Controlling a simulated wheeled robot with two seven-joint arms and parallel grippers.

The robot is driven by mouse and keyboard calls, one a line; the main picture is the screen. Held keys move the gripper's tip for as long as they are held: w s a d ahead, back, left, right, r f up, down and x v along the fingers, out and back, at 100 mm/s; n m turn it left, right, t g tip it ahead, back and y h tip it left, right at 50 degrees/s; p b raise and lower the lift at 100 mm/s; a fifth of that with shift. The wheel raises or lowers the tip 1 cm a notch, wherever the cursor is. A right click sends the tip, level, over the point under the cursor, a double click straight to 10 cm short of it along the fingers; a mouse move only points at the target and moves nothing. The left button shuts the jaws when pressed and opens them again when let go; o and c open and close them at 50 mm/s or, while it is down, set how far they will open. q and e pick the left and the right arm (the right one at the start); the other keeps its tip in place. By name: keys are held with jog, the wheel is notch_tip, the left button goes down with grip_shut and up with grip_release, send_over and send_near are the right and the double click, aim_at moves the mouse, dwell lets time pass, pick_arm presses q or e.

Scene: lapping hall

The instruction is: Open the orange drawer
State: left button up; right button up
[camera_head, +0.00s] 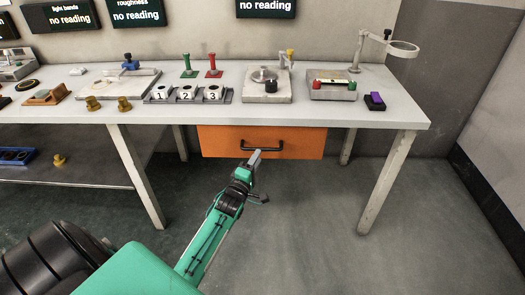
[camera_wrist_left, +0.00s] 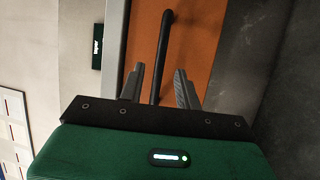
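The orange drawer (camera_head: 224,141) sits under the white table top and looks closed. Its black handle (camera_head: 270,149) is on the front face. My left gripper (camera_head: 255,157) is at the left part of the handle in the head view. In the left wrist view the gripper (camera_wrist_left: 160,88) is open, with its two fingers on either side of the black handle bar (camera_wrist_left: 162,55) and gaps between. The orange front (camera_wrist_left: 195,40) fills the background there. Whether a finger touches the bar cannot be told. My right gripper is not in view.
The white table (camera_head: 385,115) carries several fixtures, including numbered blocks (camera_head: 186,94) and a stand with a ring (camera_head: 402,48). Table legs (camera_head: 137,178) and (camera_head: 386,182) flank the drawer. A lower shelf (camera_head: 90,172) is at left. The floor (camera_head: 310,215) before the drawer is clear.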

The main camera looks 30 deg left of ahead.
aim_at(262, 149)
pick_arm(q)
jog(key=shift+x, duration=2.75)
grip_shut()
